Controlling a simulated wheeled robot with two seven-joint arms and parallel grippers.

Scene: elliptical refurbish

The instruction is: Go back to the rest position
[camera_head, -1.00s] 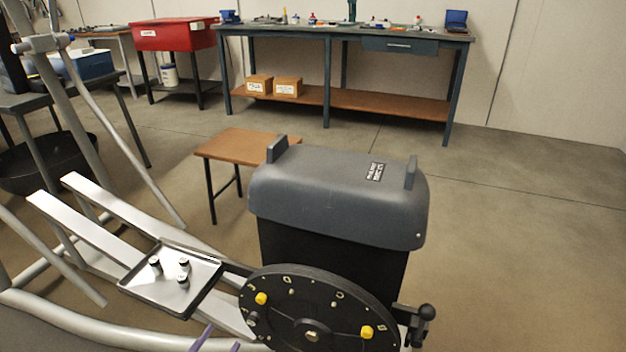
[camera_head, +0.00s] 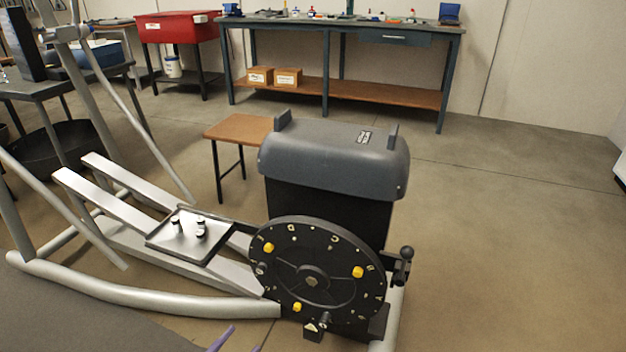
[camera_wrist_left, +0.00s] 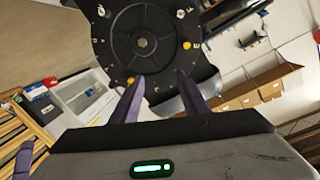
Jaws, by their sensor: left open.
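My left gripper (camera_head: 238,343) shows only as purple fingertips at the bottom edge of the head view. In the left wrist view the gripper (camera_wrist_left: 160,92) is open, with nothing between its fingers. The elliptical's black disc (camera_head: 318,268) with yellow knobs stands beyond the fingertips, and it also shows in the left wrist view (camera_wrist_left: 122,48). No contact with it is visible. Above the disc is the machine's grey housing (camera_head: 335,165). Purple pieces at the left of the wrist view may belong to my right gripper; their state is unclear.
A small wooden table (camera_head: 228,130) stands behind. A workbench (camera_head: 335,101) and red bin (camera_head: 180,30) are at the back. The floor at right is clear.

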